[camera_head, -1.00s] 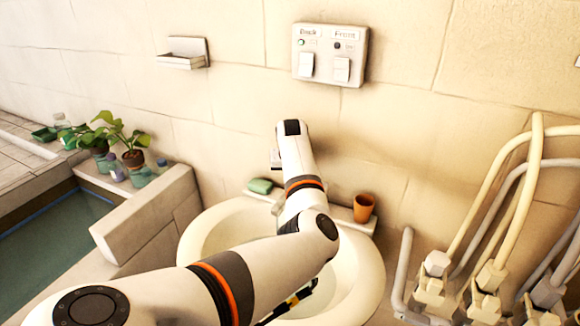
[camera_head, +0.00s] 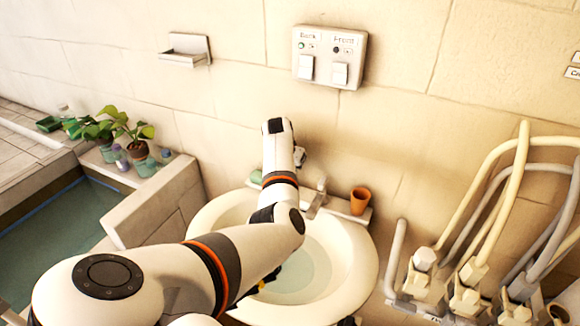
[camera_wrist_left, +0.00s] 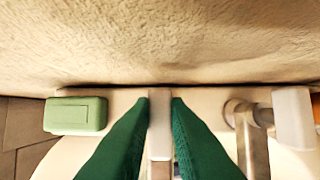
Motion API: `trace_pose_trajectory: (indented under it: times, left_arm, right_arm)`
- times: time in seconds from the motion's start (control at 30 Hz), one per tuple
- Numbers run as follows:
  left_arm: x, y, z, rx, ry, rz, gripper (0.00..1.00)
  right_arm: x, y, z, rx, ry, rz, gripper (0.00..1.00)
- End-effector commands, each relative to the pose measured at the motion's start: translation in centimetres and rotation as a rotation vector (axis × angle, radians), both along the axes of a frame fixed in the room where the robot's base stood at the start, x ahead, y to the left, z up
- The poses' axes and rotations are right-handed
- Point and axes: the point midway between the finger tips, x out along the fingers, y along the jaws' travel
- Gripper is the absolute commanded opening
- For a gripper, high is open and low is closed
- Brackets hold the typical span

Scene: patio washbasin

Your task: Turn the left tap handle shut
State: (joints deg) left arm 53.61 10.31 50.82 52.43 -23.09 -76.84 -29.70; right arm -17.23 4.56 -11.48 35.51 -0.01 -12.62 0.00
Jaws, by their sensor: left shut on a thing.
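The left tap handle (camera_wrist_left: 160,138) is a pale bar in the left wrist view, between the green fingers of my left gripper (camera_wrist_left: 160,100), which is shut on it. The metal tap spout (camera_wrist_left: 250,140) stands just right of it, with the white right handle (camera_wrist_left: 294,118) beyond. In the head view my left arm reaches over the washbasin (camera_head: 362,275) and hides its own fingers and the left handle; the spout (camera_head: 317,197) shows right of the arm. Pale water (camera_head: 305,270) shows in the bowl. I cannot make out my right gripper.
A green soap block (camera_wrist_left: 76,115) lies on the ledge left of the handle. An orange cup (camera_head: 360,200) stands on the ledge's right end. Pale hoses (camera_head: 500,190) rise at the right. A switch box (camera_head: 329,57) is on the wall above; potted plants (camera_head: 138,140) stand left.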

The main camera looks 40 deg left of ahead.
Motion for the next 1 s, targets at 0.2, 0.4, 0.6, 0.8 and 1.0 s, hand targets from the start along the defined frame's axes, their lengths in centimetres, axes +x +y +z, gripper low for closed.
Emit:
trace_pose_trajectory:
  times: [0.2,0.4,0.6,0.8,1.0]
  left_arm:
    - [0.0,0.0,0.1,0.002,-0.001,-0.004,0.0]
    - [0.1,0.0,0.1,0.002,-0.002,-0.003,0.3]
    - [0.0,0.0,0.0,0.001,-0.001,-0.003,0.37]
    - [-0.1,0.0,0.3,0.001,-0.001,-0.002,0.37]
    - [-0.9,-0.2,2.4,0.004,-0.003,-0.001,0.37]
  right_arm:
    - [0.0,0.1,0.0,0.001,-0.001,-0.001,0.67]
    - [0.0,0.1,0.0,0.001,-0.001,-0.001,0.67]
    - [0.0,0.1,0.0,0.001,-0.001,-0.001,0.67]
    - [0.1,0.1,0.0,0.001,-0.001,-0.001,0.67]
    - [0.1,0.1,-0.2,0.001,-0.001,-0.001,0.67]
